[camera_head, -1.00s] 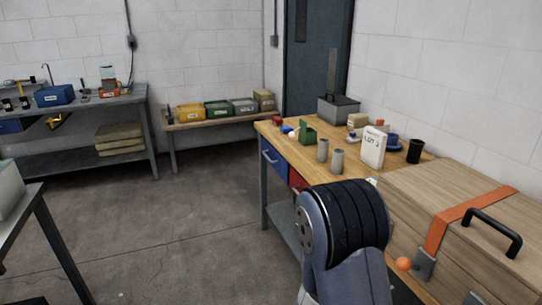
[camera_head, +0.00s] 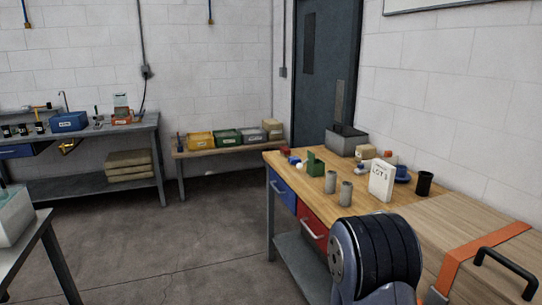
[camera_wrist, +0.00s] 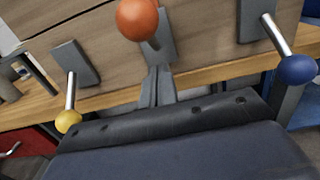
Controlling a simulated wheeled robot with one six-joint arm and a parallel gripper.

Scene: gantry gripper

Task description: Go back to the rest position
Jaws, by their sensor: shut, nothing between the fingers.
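My gripper (camera_wrist: 157,80) shows in the wrist view as two narrow grey fingers side by side, shut and empty. Its tips are in front of a wooden chest with levers. An orange ball knob (camera_wrist: 137,18) is just above the fingertips in the picture; I cannot tell the gap. A yellow knob (camera_wrist: 68,121) is to the left and a blue knob (camera_wrist: 297,69) to the right. In the head view only my arm's thick joint shows at the lower right, and it hides the gripper.
The wooden chest (camera_head: 468,222) with an orange strap and black handle stands on the workbench (camera_head: 290,160) at right. Cups, a white container (camera_head: 382,180) and a green block (camera_head: 315,164) stand behind it. Open floor (camera_head: 170,250) lies left, between the bench and a grey table (camera_head: 45,225).

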